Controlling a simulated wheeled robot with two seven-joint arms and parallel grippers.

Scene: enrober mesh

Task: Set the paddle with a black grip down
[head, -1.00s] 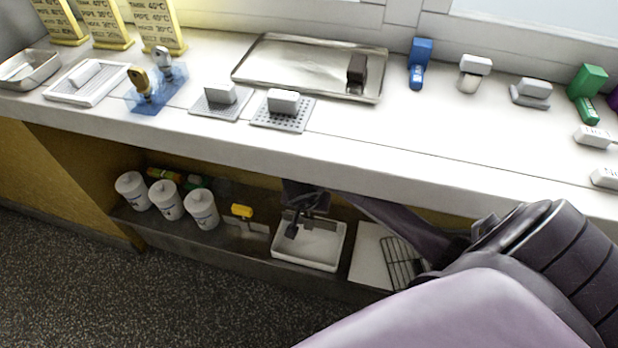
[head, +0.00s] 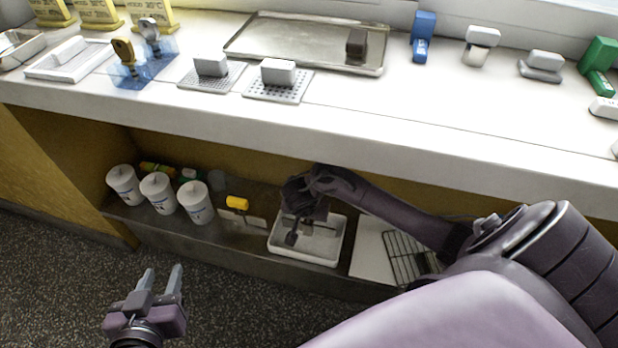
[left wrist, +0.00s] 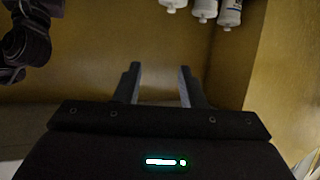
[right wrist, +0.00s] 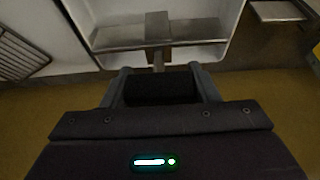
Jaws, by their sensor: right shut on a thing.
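The black grip (right wrist: 160,90) of the paddle sits between the fingers of my right gripper (right wrist: 160,70) in the right wrist view. A narrow grey stem (right wrist: 158,60) runs on from it toward a white tray (right wrist: 236,30). In the head view my right gripper (head: 297,215) is over this white tray (head: 336,243) on the low shelf, with a dark part reaching down inside its outline. Whether the paddle touches the tray floor I cannot tell. My left gripper (head: 163,274) is open and empty above the floor; it also shows in the left wrist view (left wrist: 158,75).
A yellow-gripped paddle (head: 237,203) and white tubs (head: 160,192) stand left of the tray. A white board (head: 372,248) and wire rack (head: 408,257) lie to its right. The counter (head: 330,128) overhangs the shelf (head: 190,242). Trays and blocks stand on the counter.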

